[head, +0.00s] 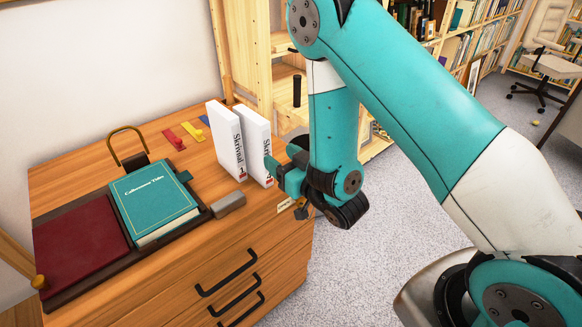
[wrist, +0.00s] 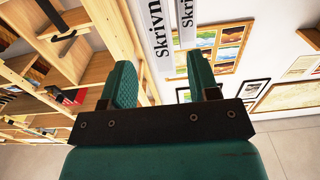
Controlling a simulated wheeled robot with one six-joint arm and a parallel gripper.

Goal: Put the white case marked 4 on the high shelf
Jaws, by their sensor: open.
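Two white cases stand upright side by side on the wooden dresser (head: 75,180): a left one (head: 226,140) and a right one (head: 257,140). Both have black lettering and a small red mark low on the spine. My gripper (head: 278,170) is open at the right case's spine; contact is unclear. In the wrist view, both lettered spines (wrist: 159,40) (wrist: 187,12) show beyond the open fingers (wrist: 163,75). Wooden shelving (head: 255,45) stands behind the dresser; which board is the high shelf is unclear.
Small coloured pieces (head: 190,131) lie behind. Grey carpet (head: 370,260) is open to the right.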

